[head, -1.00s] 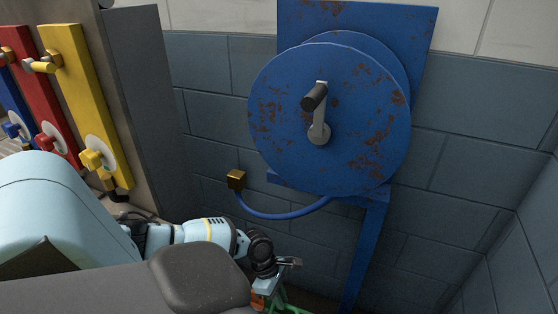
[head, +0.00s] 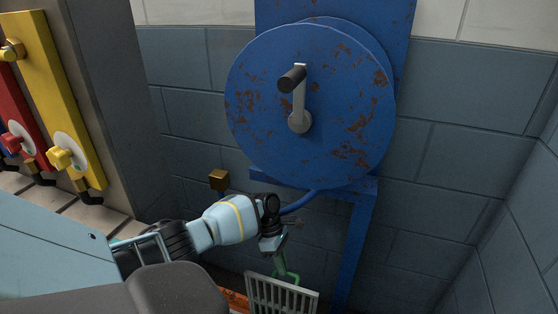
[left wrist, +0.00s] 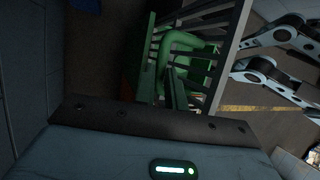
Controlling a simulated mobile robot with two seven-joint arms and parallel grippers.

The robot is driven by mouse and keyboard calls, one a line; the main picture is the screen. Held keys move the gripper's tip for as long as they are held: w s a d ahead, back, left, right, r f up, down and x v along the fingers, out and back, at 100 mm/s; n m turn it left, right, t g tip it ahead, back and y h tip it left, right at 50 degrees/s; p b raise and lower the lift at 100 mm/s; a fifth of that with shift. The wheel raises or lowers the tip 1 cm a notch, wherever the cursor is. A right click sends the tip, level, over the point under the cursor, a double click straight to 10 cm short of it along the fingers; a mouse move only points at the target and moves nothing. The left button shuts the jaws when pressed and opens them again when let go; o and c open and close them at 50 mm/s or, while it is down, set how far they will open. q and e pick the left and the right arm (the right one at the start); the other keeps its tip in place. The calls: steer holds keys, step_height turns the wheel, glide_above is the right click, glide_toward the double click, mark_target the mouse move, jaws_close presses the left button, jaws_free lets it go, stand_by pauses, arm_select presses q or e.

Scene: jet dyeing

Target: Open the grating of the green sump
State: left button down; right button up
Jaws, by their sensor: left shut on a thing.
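The grey barred grating (head: 283,296) stands steeply tilted at the bottom of the head view, its lower part cut off by the frame. Its green handle (head: 285,272) rises at its top edge. My left gripper (head: 277,250) reaches down to the handle and is shut on it. In the left wrist view the thick green handle (left wrist: 183,43) crosses in front of the grating's dark bars (left wrist: 225,20). The sump opening is not clearly visible in the head view.
A rusty blue hose reel (head: 310,100) with a crank stands on a blue frame (head: 358,245) just behind my left gripper. A blue hose runs below it near a brass wall fitting (head: 219,180). Yellow and red valve panels (head: 45,90) stand at left. Tiled walls close the corner.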

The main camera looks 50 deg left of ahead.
arm_select(q)
steer(key=w+b, duration=0.1)
steer(key=w+a+f, duration=0.1)
steer(key=b, duration=0.1)
steer(key=shift+w+a+f+b, duration=0.2)
steer(key=shift+w+a+b, duration=0.1)
steer(key=shift+w, duration=0.1)
steer(key=c, duration=1.5)
jaws_free()
steer(key=shift+o, duration=0.2)
steer(key=shift+r, duration=0.15)
